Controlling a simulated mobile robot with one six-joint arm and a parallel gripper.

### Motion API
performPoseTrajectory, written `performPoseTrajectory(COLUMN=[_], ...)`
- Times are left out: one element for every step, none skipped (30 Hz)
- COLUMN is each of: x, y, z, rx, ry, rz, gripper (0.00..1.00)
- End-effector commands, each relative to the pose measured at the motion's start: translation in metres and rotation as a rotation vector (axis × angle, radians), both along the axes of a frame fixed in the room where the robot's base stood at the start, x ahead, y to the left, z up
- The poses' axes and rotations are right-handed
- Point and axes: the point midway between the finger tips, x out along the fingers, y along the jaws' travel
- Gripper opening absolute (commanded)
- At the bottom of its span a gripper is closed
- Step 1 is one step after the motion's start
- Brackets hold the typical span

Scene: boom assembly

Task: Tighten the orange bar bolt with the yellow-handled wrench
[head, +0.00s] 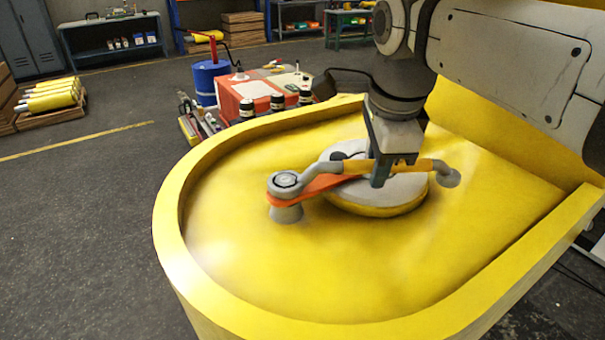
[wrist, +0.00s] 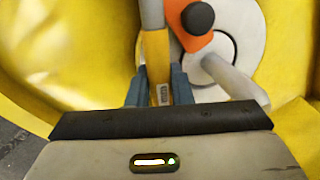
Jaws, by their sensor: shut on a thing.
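The yellow-handled wrench (head: 355,167) lies level above the yellow boom floor. Its grey ring end is around the bolt (head: 286,180) at the left end of the orange bar (head: 322,185). My gripper (head: 396,172) is shut on the wrench's yellow handle, above the round grey hub. The wrench's bent grey far end (head: 450,178) sticks out to the right. In the wrist view, the handle (wrist: 157,62) passes between my gripper's fingers (wrist: 160,88). The orange bar (wrist: 188,30) with a black knob (wrist: 197,17) shows beside it. The bolt is not visible there.
The round hub (head: 385,205) sits under the handle. A raised yellow rim (head: 175,215) curves around the work area. The boom floor in front of the hub is clear. Behind stand a red toolbox (head: 250,92) with dark jars and a blue drum (head: 208,80).

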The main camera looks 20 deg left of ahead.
Motion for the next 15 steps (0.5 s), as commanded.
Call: performPoseTrajectory(x=[-0.0019, -0.0027, -0.0034, -0.0034, -0.0034, -0.0033, -0.0033, -0.0032, -0.0032, -0.0032, -0.0031, -0.0032, -0.0034, -0.0037, -0.0043], y=[-0.0006, -0.0009, -0.0013, -0.0013, -0.0013, -0.0014, -0.0014, -0.0014, -0.0014, -0.0014, -0.0013, -0.0012, -0.0013, -0.0014, -0.0016], z=[0.0005, 0.0005, 0.0005, 0.0005, 0.0005, 0.0005, 0.0007, 0.0006, 0.0006, 0.0006, 0.0006, 0.0006, 0.0006, 0.0006, 0.0005], rx=[0.001, 0.002, 0.001, 0.002, 0.002, 0.002, 0.002, 0.001, 0.002, 0.002, 0.002, 0.001, 0.001, 0.001, 0.001], ry=[-0.002, -0.002, -0.002, -0.002, -0.001, -0.001, -0.002, -0.002, -0.002, -0.002, -0.002, -0.002, -0.002, -0.002, -0.002], rz=[-0.012, -0.018, -0.025, -0.027, -0.028, -0.028, -0.027, -0.028, -0.027, -0.027, -0.027, -0.028, -0.029, -0.031, -0.035], gripper=[0.00, 0.00, 0.00, 0.00, 0.00, 0.00, 0.00, 0.00, 0.00, 0.00, 0.00, 0.00, 0.00, 0.00, 0.00])
